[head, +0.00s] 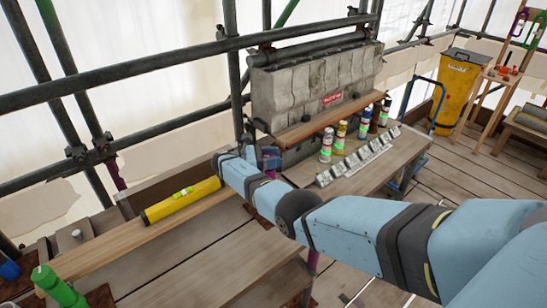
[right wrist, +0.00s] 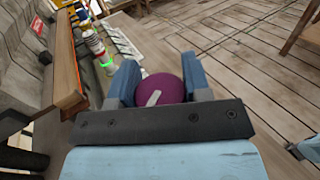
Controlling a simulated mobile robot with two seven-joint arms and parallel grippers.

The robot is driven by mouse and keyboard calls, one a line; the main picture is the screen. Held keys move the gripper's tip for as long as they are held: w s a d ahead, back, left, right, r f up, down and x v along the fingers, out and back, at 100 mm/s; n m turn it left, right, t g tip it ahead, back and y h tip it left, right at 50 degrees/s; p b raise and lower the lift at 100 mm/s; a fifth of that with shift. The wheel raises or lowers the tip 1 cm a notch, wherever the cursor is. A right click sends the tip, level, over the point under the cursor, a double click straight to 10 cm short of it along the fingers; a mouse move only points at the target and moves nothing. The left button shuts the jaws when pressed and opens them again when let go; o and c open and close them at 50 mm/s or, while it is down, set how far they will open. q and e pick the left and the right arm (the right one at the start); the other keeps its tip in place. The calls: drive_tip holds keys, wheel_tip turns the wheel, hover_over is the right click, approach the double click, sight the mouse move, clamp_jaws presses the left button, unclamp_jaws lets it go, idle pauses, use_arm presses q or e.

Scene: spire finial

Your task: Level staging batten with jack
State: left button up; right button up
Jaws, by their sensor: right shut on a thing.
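The batten (head: 130,240) is a long pale wooden board in the head view, running from lower left toward the centre. A yellow spirit level (head: 205,188) with a green vial lies along it; the bubble is too small to read. My right gripper (right wrist: 165,84) is shut on a round purple knob (right wrist: 162,90) with a white mark, seen between its blue fingers in the right wrist view. In the head view my right gripper (head: 264,160) is by the batten's far end, and my arm hides part of that area. I cannot tell whether the knob belongs to the jack. My left gripper is out of view.
Several cans (head: 341,137) and a row of small grey blocks (head: 355,160) sit on a bench beside the stone block (head: 318,88). Scaffold poles (head: 150,74) cross behind. A yellow bin (head: 457,90) stands far right.

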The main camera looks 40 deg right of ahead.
drive_tip(key=shift+m+g, duration=0.3)
drive_tip(key=shift+g, duration=0.2)
drive_tip(key=o, duration=0.9)
drive_tip(key=shift+s+d, duration=0.1)
drive_tip(key=shift+o, duration=0.2)
